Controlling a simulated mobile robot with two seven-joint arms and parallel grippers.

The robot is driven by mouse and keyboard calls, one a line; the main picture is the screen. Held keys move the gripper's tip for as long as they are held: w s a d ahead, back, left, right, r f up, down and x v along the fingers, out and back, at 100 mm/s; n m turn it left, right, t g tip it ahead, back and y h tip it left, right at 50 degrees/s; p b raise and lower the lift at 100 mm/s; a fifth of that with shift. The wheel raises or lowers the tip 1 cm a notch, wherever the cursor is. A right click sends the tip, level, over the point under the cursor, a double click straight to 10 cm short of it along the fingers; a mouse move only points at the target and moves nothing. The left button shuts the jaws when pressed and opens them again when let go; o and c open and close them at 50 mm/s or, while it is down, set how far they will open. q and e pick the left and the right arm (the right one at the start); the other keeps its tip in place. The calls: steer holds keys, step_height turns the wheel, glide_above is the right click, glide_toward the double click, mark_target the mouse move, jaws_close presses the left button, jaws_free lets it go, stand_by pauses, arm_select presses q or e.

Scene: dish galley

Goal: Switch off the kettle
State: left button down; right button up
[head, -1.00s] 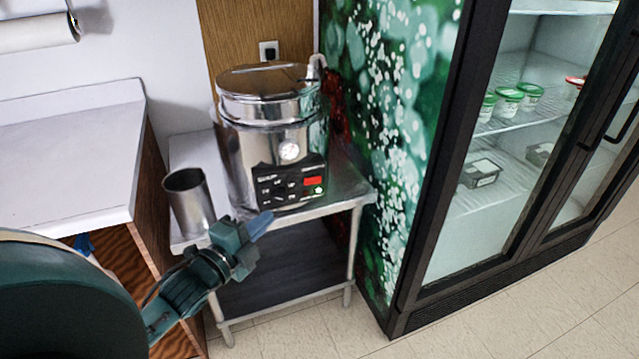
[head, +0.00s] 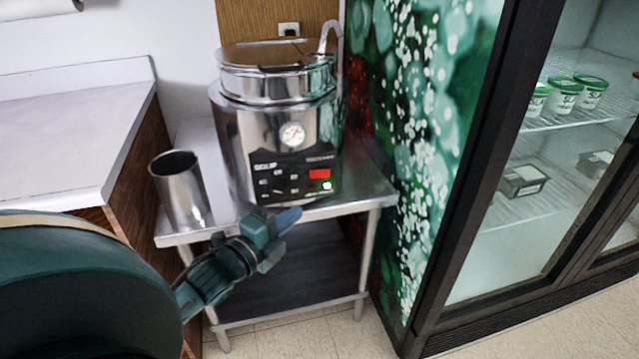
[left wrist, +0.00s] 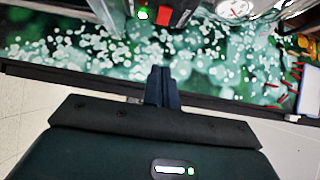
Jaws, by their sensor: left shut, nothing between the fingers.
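The kettle (head: 262,130) is a large steel pot with a lid, standing on a small steel table. Its black control panel (head: 297,179) faces me, with a red display and a lit green button (head: 327,185) at the lower right. In the left wrist view the green light (left wrist: 143,14) shows at the top edge, beside the red display. My left gripper (head: 290,214) is shut and empty, just below and in front of the panel, apart from the button in the picture. Its closed fingers also show in the left wrist view (left wrist: 161,78). My right gripper is not in view.
A steel cup (head: 182,190) stands on the table (head: 375,195) left of the kettle. A white counter (head: 70,135) is at the left. A green patterned panel (head: 405,130) and a glass-door fridge (head: 500,220) stand at the right.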

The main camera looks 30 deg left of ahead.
arm_select(q)
steer(key=shift+w, duration=0.15)
glide_toward(320, 174)
steer(key=w+d, duration=0.4)
steer(key=d, duration=0.1)
steer(key=w+a, duration=0.2)
steer(key=w, duration=0.1)
steer(key=shift+a+r+b, duration=0.1)
steer(key=shift+a+b, duration=0.2)
steer(key=shift+b, duration=0.05)
steer(key=shift+w+a, duration=0.1)
steer(key=shift+w, duration=0.1)
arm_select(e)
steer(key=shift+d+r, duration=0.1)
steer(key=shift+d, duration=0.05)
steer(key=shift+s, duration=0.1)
